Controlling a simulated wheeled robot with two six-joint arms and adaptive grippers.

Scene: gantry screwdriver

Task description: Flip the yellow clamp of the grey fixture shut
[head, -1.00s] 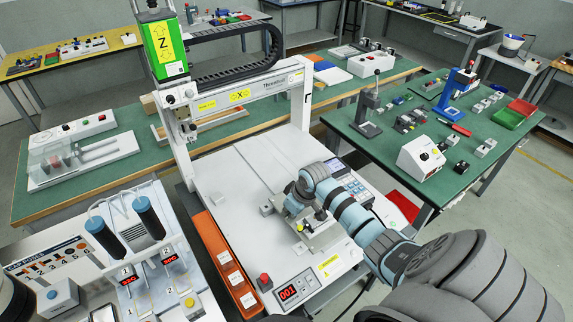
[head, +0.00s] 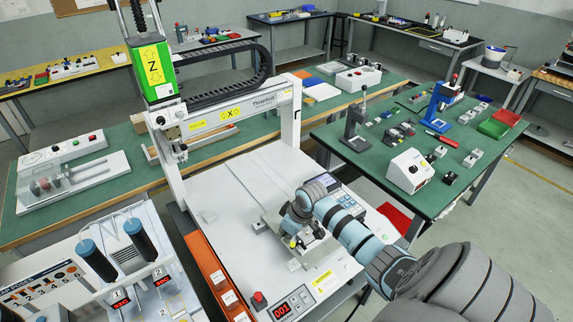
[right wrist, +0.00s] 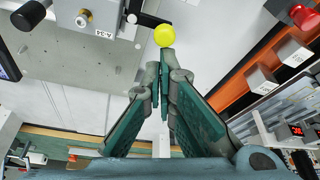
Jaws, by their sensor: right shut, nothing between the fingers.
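The grey fixture (head: 272,221) is on the white bed of the gantry machine, largely hidden behind my right gripper in the head view. In the right wrist view its grey plate (right wrist: 75,55) fills the upper left. The clamp shows there as a black lever (right wrist: 148,19) ending in a round yellow knob (right wrist: 164,36). The knob also shows small in the head view (head: 292,243). My right gripper (right wrist: 165,58) is shut and empty, its fingertips right beside the knob; whether they touch is unclear. My left gripper is out of view.
The gantry frame (head: 225,112) stands behind and left of the fixture. An orange strip (head: 209,268) runs along the bed's left side. A red button (head: 259,299) and a red-digit display (head: 284,309) sit at the front. The bed's back left is mostly clear.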

